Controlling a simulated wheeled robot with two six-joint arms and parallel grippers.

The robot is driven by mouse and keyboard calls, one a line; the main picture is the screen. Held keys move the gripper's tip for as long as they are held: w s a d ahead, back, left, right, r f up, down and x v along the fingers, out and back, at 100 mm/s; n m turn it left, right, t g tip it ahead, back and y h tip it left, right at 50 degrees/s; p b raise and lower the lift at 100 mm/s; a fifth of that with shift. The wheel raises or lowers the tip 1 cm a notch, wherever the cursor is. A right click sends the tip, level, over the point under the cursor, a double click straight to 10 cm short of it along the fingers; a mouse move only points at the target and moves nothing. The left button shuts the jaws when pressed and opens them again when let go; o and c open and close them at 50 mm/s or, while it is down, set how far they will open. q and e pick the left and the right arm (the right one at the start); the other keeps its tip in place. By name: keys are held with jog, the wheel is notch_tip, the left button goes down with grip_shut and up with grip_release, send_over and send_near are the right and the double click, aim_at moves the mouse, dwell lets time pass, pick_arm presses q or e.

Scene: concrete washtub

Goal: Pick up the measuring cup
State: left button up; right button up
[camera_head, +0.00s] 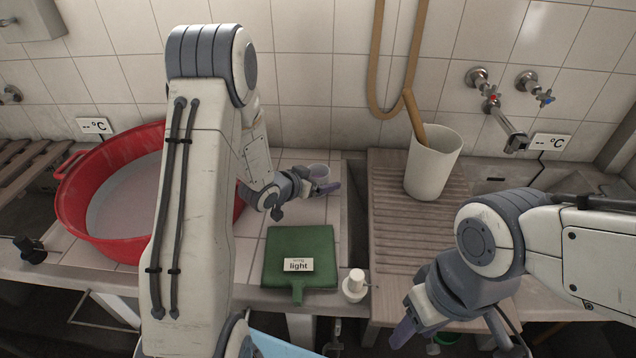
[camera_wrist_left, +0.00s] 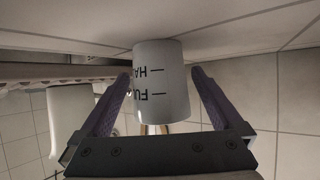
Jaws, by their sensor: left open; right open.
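The measuring cup (camera_head: 319,170) is a small pale cup on the tiled ledge near the back wall. In the left wrist view the cup (camera_wrist_left: 163,60) shows black level marks and lettering, and appears upside down in that tilted picture. My left gripper (camera_head: 322,188) is open at the cup. Its purple fingers stand on either side of the cup, with a visible gap at each side. My right gripper (camera_head: 405,328) is open and empty at the front right, partly hidden by its own wrist.
A red basin (camera_head: 88,210) stands at left, partly behind my left arm. A green board (camera_head: 318,250) with a "light" label lies on the ledge beside a small white bottle (camera_head: 355,288). A white pitcher (camera_head: 432,170) holding a wooden stick stands on the ribbed drainboard (camera_head: 395,230).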

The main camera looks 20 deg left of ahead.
pick_arm(q)
jog(key=shift+x, duration=1.3)
jog(key=c, duration=1.4)
jog(key=shift+r, duration=0.1)
